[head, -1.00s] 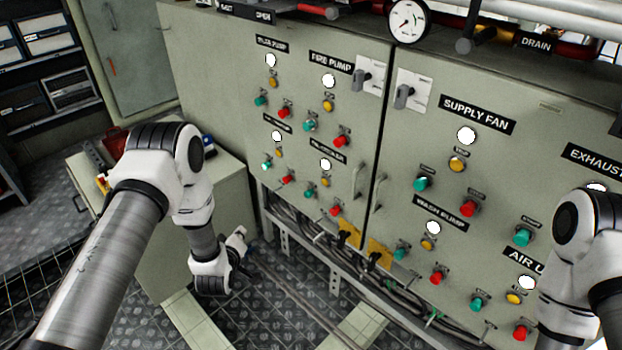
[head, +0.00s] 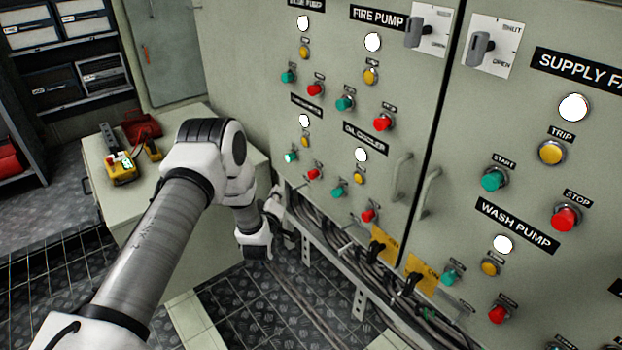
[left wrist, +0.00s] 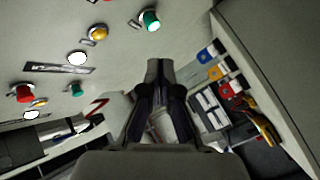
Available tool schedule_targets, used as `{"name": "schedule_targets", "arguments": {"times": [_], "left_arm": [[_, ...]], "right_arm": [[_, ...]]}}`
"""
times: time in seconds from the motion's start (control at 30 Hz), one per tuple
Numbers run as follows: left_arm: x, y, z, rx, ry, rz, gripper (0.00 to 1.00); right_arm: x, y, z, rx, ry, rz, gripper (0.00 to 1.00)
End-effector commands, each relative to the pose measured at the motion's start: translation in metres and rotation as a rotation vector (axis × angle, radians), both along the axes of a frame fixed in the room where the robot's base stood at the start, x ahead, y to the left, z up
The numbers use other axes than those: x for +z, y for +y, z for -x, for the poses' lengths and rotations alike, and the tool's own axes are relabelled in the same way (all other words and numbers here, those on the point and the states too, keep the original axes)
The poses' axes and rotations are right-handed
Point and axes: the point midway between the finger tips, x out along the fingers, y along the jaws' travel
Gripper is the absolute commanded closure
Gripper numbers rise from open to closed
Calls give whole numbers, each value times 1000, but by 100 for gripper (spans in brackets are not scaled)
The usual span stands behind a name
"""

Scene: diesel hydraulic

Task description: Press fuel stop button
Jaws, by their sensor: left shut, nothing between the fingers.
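A grey-green control panel (head: 260,100) fills the right of the head view, with rows of red stop buttons. I read no label saying fuel stop. A lower left group has an unreadable label (head: 307,106) and a red button (head: 313,174); the oil cooler group has a red button (head: 368,215). My left gripper (head: 276,204) is low near the panel's lower left edge, partly hidden behind my wrist. In the left wrist view it (left wrist: 158,68) is shut and empty, with a green button (left wrist: 150,20) and a red button (left wrist: 24,94) nearby. My right gripper is out of view.
A cabinet (head: 130,205) left of my arm carries a yellow device (head: 121,168) and a red item (head: 140,128). Hoses and cables (head: 340,225) run below the panel. Two door handles (head: 402,175) stick out. Tread-plate floor is clear at lower centre.

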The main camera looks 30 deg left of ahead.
Motion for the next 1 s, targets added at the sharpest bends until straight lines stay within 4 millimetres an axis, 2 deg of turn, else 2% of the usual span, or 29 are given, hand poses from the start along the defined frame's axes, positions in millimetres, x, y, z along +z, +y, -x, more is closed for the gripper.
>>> {"name": "schedule_targets", "arguments": {"times": [0.17, 0.6, 0.8, 1.0], "left_arm": [[-2, -5, -12, -3, -1, -1, 100], [-4, -29, -69, -2, -2, -1, 100], [-1, -34, -80, -1, 0, -1, 100], [0, -34, -81, -1, 0, -1, 100]], "right_arm": [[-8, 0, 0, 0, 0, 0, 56], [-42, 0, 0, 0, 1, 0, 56], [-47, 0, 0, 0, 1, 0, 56], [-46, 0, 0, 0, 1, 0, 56]]}}
